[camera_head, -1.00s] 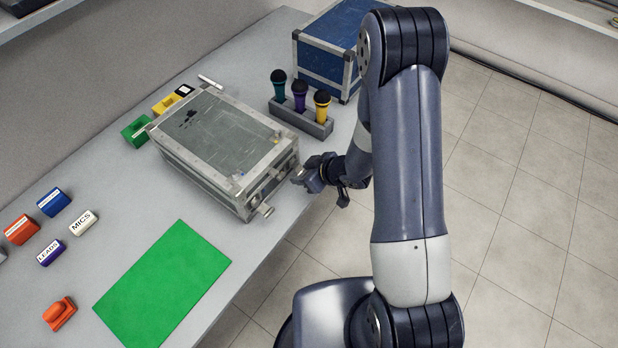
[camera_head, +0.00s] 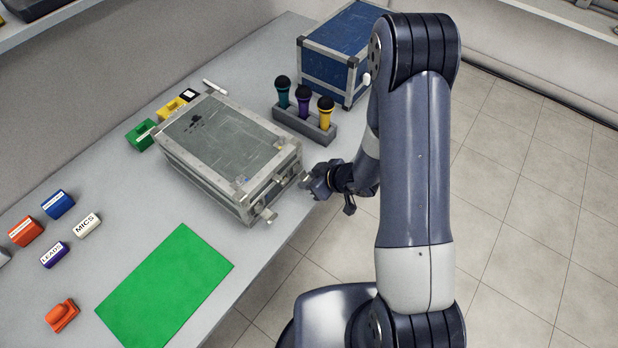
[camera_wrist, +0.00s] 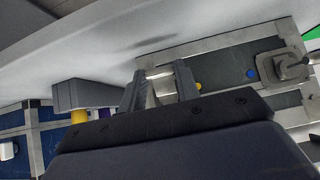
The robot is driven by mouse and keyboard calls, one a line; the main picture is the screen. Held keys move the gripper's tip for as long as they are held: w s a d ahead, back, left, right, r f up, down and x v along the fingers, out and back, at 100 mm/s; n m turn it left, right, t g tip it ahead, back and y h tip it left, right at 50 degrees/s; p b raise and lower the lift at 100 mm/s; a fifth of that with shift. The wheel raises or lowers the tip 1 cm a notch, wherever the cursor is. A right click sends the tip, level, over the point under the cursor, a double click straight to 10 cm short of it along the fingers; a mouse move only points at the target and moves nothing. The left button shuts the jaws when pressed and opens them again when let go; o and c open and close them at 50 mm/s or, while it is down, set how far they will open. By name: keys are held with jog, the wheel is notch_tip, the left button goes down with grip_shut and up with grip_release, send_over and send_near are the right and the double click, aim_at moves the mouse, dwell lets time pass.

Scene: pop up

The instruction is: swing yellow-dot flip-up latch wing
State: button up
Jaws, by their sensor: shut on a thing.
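The grey equipment case (camera_head: 218,142) lies on the table, lid closed. In the wrist view, its front (camera_wrist: 222,72) carries a yellow dot (camera_wrist: 198,86) and a blue dot (camera_wrist: 251,73). My gripper (camera_head: 306,181) is at the right end of the case's front side. In the wrist view, my gripper (camera_wrist: 160,86) is shut on the pale metal latch wing (camera_wrist: 160,74) beside the yellow dot. The wing is partly hidden by the fingers, so its exact angle is unclear. Another latch (camera_wrist: 282,66) sticks out by the blue dot; it also shows in the head view (camera_head: 267,216).
A microphone stand (camera_head: 304,125) with three microphones and a blue case (camera_head: 338,55) stand behind my gripper. A green mat (camera_head: 168,285) and several coloured blocks lie at left. The table edge runs just in front of the case.

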jog(key=shift+s+d+r, duration=0.15)
jog(key=shift+d+r, duration=0.05)
jog(key=shift+r, duration=0.15)
jog(key=shift+s+d+r+p, duration=0.2)
jog(key=shift+d+r+p, duration=0.05)
jog(key=shift+d+p, duration=0.1)
grip_shut()
jog(key=shift+o, duration=0.8)
grip_release()
jog(key=shift+s, duration=0.1)
jog(key=p+v, duration=0.1)
jog(key=v, duration=0.9)
jog(key=shift+s+r, duration=0.2)
jog(key=shift+r, duration=0.05)
jog(key=shift+d, duration=0.15)
